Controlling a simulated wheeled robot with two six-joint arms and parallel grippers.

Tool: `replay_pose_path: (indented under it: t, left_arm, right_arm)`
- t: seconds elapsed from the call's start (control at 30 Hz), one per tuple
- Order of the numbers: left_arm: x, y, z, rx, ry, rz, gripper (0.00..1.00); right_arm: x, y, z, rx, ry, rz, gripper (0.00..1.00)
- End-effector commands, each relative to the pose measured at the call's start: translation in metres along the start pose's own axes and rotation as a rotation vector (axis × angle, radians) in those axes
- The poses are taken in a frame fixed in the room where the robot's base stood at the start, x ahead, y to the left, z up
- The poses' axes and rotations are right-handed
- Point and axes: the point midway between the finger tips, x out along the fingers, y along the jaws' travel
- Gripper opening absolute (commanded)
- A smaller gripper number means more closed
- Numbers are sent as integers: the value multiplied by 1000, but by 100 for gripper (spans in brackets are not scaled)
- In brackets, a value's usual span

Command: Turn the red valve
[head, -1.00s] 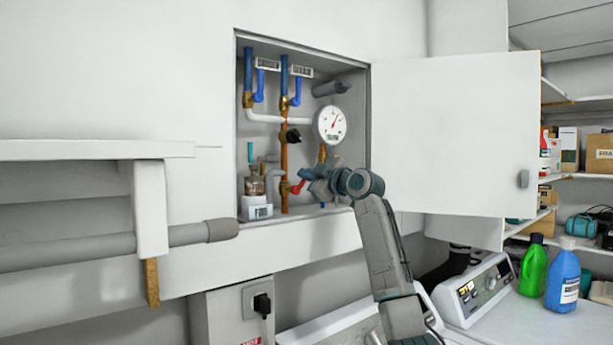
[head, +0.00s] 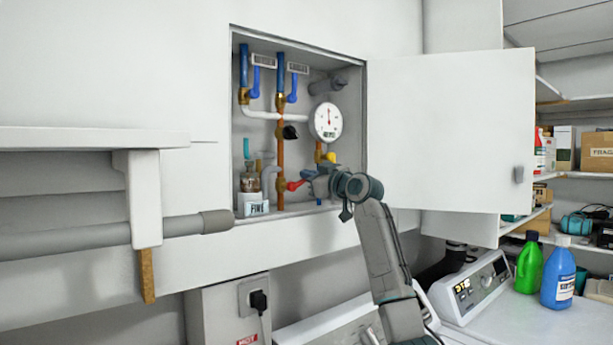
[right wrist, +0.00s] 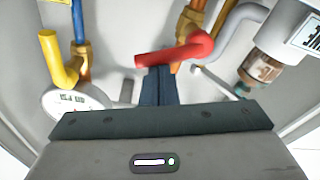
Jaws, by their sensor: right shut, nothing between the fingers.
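The red valve handle (head: 294,185) is in the recessed wall cabinet, low on the copper pipe. In the right wrist view the red handle (right wrist: 178,52) lies across the picture, with its brass fitting above it. My right gripper (head: 306,178) reaches into the cabinet from the right, just beside the handle. In the right wrist view the fingers (right wrist: 157,72) are shut and empty, with their tips at the handle's near side. I cannot tell whether they touch it. My left gripper is not in view.
The open white door (head: 450,140) bounds the right side.

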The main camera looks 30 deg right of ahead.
Motion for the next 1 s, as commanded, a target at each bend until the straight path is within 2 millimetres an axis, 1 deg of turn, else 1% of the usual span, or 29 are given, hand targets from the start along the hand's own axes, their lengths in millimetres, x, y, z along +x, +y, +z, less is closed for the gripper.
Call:
replay_pose_path:
  t: [0.03, 0.33, 0.6, 1.0]
  left_arm:
    - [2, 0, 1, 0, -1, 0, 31]
    - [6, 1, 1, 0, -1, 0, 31]
    - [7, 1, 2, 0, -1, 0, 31]
    - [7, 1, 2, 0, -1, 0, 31]
  right_arm:
    - [0, 0, 4, 39, -3, 6, 0]
    - [-2, 3, 13, 243, -2, 34, 0]
    - [-2, 4, 17, 240, -2, 34, 0]
    - [-2, 4, 18, 238, -2, 34, 0]
